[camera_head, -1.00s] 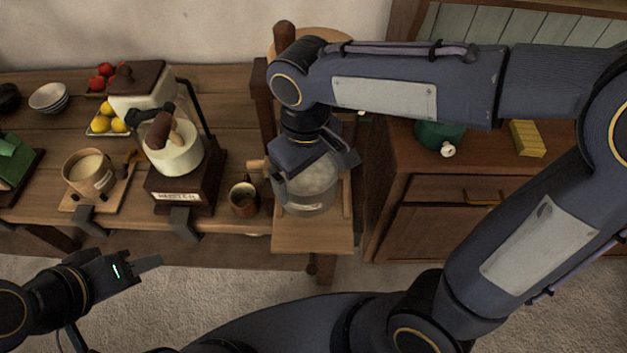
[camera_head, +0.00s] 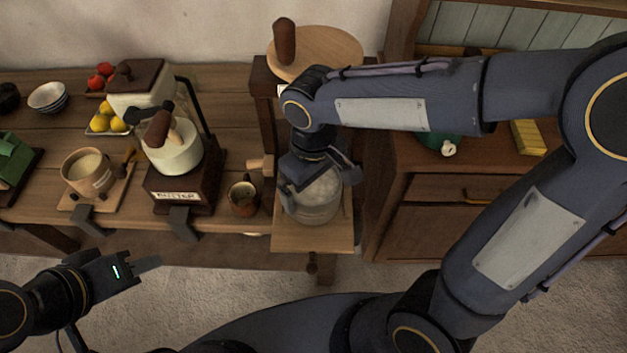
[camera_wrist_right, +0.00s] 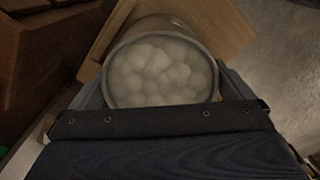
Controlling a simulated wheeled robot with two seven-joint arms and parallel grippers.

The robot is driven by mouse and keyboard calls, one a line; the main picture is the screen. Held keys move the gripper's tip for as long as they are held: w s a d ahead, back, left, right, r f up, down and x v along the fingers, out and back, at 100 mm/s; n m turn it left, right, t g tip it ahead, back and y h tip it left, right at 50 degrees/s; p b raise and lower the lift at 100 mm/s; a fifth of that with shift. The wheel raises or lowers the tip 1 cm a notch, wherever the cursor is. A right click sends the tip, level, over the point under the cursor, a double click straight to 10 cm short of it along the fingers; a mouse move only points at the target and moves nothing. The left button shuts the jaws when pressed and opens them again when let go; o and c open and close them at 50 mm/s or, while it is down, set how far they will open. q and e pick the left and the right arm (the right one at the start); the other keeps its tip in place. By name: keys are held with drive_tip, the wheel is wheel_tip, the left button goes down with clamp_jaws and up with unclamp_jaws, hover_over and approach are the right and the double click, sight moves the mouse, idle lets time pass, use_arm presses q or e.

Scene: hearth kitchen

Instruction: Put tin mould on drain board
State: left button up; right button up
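The tin mould (camera_head: 312,207) is a grey round tin with pale lumpy contents. It is over the light wooden board (camera_head: 312,240), which looks to be the drain board, at the foot of a wooden stand. I cannot tell whether its base touches the board. My right gripper (camera_head: 320,185) is over the mould from above, with fingers close against opposite sides. In the right wrist view the mould's open top (camera_wrist_right: 160,70) faces me, with the board (camera_wrist_right: 215,25) beyond. My left gripper (camera_head: 148,266) is empty, low at the left; its finger gap is unclear.
A brown mug (camera_head: 243,199) stands just left of the board, beside a grinder-like machine (camera_head: 172,150). A round wooden top (camera_head: 325,52) is behind my right arm. A drawer cabinet (camera_head: 440,210) stands close on the right.

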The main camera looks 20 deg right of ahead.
sight(313, 200)
drive_tip(key=shift+r, duration=0.35)
wheel_tip(313, 200, up, 12)
drive_tip(key=p, duration=0.1)
drive_tip(key=s+d+f+m+t+y, duration=0.3)
drive_tip(key=s+d+f+m+t, duration=0.2)
drive_tip(key=s+d, duration=0.5)
drive_tip(key=shift+s+d+f+m+t+y, duration=0.25)
drive_tip(key=shift+d+f+m+y, duration=0.2)
drive_tip(key=shift+f+m, duration=0.95)
drive_tip(key=shift+f, duration=0.1)
